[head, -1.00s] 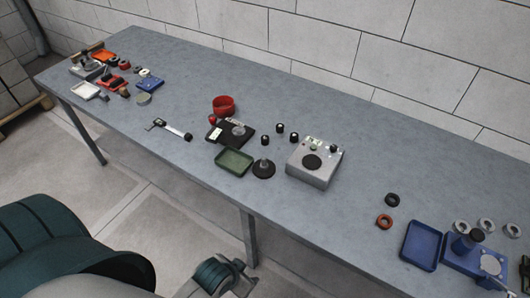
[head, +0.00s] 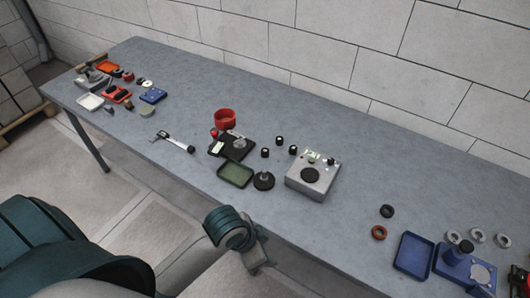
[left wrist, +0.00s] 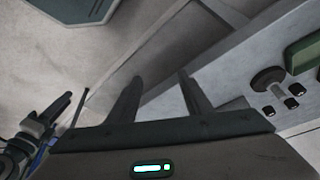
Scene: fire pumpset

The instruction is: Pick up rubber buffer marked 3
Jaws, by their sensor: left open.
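Three small black cylinders with pale tops or sides stand on the table behind and left of the grey box: a left one (head: 265,153), a back one (head: 279,140) and a right one (head: 293,150). They look like the rubber buffers, but I cannot read which is marked 3. They also show small at the right of the left wrist view (left wrist: 291,103). My left gripper (head: 256,260) is off the table's front edge, below and apart from them. Its two fingers (left wrist: 160,98) are spread and empty in the left wrist view.
A grey box (head: 313,176) stands right of the cylinders. A blue tray (head: 414,255) lies far right. The table's front edge is close to my left gripper.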

